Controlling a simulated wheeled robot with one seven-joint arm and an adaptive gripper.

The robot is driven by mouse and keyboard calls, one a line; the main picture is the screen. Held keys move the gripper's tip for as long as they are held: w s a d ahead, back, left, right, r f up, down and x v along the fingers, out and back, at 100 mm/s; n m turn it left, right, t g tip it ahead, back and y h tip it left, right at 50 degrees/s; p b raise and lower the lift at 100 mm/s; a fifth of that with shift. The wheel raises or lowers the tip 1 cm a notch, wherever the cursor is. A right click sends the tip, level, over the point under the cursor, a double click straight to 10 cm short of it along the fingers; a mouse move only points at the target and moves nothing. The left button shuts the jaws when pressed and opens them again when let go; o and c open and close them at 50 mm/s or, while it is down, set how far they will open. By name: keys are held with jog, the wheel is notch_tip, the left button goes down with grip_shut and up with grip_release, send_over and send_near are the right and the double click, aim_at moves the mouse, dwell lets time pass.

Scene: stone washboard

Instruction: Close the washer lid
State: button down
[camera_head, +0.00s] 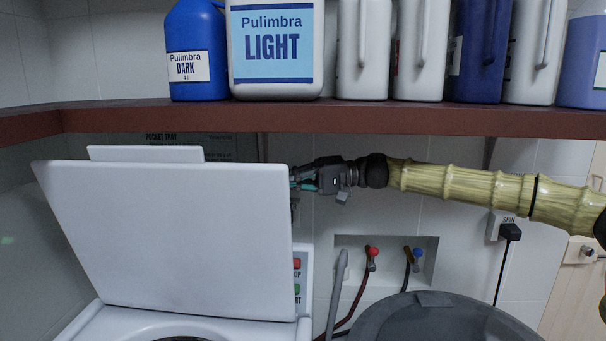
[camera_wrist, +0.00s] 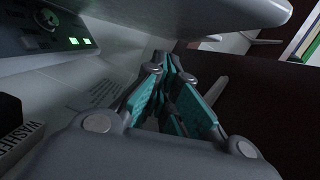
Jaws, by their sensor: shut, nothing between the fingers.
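The white washer lid (camera_head: 175,235) stands raised and tilted back above the white washer body (camera_head: 215,328) at the left in the head view. My gripper (camera_head: 296,182) is at the lid's upper right edge, below the shelf. Its tips lie close to that edge, and the lid may hide part of them; I cannot tell whether they touch it. In the wrist view my gripper (camera_wrist: 172,68) shows its teal-padded fingers drawn together with nothing held. A pale panel spans the top of that view; I cannot tell if it is the lid.
A red-brown shelf (camera_head: 390,118) with detergent containers (camera_head: 275,45) runs above the lid and arm. Red and blue taps with hoses (camera_head: 372,258) and a grey round tub (camera_head: 435,318) stand at the right. A control panel (camera_wrist: 50,35) shows in the wrist view.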

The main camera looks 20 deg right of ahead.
aim_at(276, 191)
jog(key=s+a+p, duration=0.1)
jog(key=s+a+f, duration=0.1)
jog(key=s+a, duration=0.1)
jog(key=shift+s+a+p, duration=0.1)
jog(key=shift+a+p, duration=0.1)
jog(key=shift+p, duration=0.2)
jog(key=shift+f, duration=0.1)
